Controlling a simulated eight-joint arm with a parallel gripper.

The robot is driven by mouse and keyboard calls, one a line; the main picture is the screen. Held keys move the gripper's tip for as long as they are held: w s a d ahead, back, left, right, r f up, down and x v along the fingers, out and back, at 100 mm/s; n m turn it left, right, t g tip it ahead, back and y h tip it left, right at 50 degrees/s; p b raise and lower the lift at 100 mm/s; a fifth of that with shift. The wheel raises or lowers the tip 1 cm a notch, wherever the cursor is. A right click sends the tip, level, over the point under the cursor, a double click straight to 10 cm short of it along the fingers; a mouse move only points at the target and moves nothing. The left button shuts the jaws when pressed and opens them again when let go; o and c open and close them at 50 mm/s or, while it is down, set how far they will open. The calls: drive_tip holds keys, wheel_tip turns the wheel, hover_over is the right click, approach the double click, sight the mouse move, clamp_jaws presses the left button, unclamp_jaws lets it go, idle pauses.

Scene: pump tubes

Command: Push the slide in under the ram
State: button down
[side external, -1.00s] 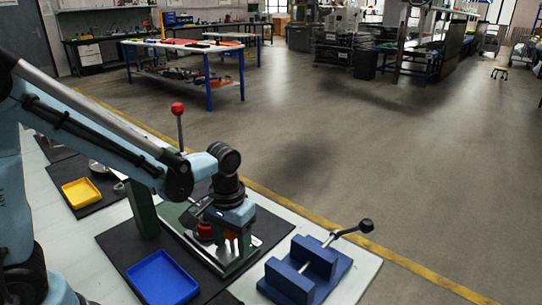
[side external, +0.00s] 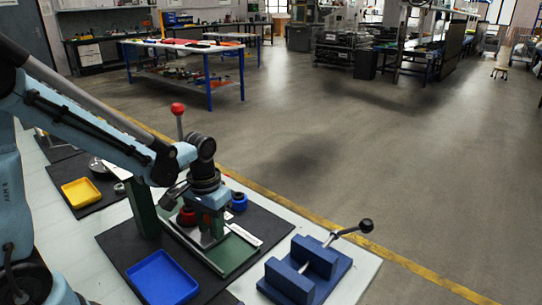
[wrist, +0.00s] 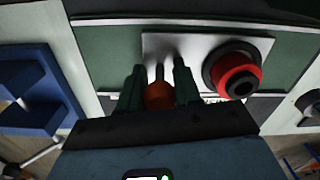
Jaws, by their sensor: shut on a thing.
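The slide (wrist: 190,48) is a pale metal plate on a green base (wrist: 110,50) in the wrist view. A part with a red ring and black centre (wrist: 235,75) sits on it; the red part also shows in the side view (side external: 187,215), left of my gripper. My gripper (wrist: 159,90) points down with its fingers on both sides of the slide's orange-red knob (wrist: 159,97), shut on it. In the side view my gripper (side external: 211,232) is over the green base (side external: 232,254). The press has a red-ball lever (side external: 178,109); its ram is hidden behind my arm.
A blue part (side external: 240,202) stands behind my gripper. A blue clamp (side external: 315,260) is at the right, an empty blue tray (side external: 162,277) in front, and a yellow tray (side external: 81,192) at the left. The green press column (side external: 143,212) stands close to my arm.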

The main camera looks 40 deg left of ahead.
drive_tip(key=shift+a, duration=1.05)
drive_tip(key=c, duration=0.8)
unclamp_jaws()
drive_tip(key=shift+r, duration=0.1)
wheel_tip(320, 180, up, 12)
drive_tip(key=shift+c, duration=0.2)
